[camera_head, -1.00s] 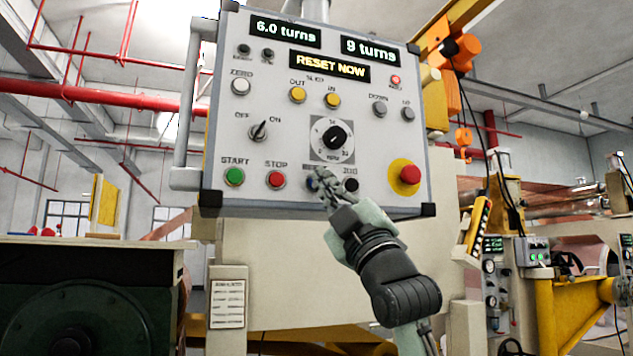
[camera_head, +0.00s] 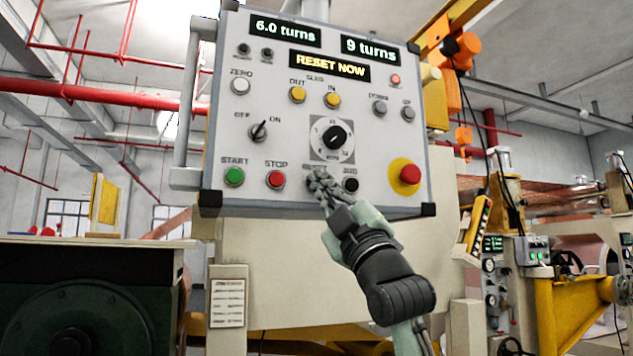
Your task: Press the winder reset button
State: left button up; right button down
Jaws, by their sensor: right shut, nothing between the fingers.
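The winder control panel (camera_head: 225,135) is a light grey box with dark corners. Its displays read "6.0 turns", "9 turns" and "RESET NOW" (camera_head: 330,66). The bottom row holds a green START button (camera_head: 234,177), a red STOP button (camera_head: 275,180), a button labelled RESET and a black JOG button (camera_head: 351,186). My right gripper (camera_head: 318,179) is shut and empty, its fingertips at the RESET button and covering nearly all of it. I cannot tell whether the tips touch or press it. My left gripper is not in view.
A red emergency stop (camera_head: 405,174) on a yellow disc sits right of JOG. A grey handle bar (camera_head: 187,100) runs along the panel's left side. A yellow pendant (camera_head: 478,222) hangs at the right. Below the panel is a beige machine body (camera_head: 275,270).

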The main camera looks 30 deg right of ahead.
jog(key=shift+w, duration=0.25)
dwell(0.3)
jog(key=shift+s, duration=0.1)
jog(key=shift+s+a, duration=0.15)
jog(key=shift+s, duration=0.6)
jog(key=shift+s, duration=0.1)
jog(key=shift+s+a+p, duration=0.1)
jog(key=shift+s+a, duration=0.1)
jog(key=shift+s, duration=0.6)
jog(key=shift+s+a+p, duration=0.1)
jog(key=shift+s+a, duration=0.05)
jog(key=shift+s, duration=0.6)
jog(key=shift+s+a+p, duration=0.1)
jog(key=shift+s+a, duration=0.1)
jog(key=shift+s, duration=0.6)
jog(key=shift+f, duration=0.1)
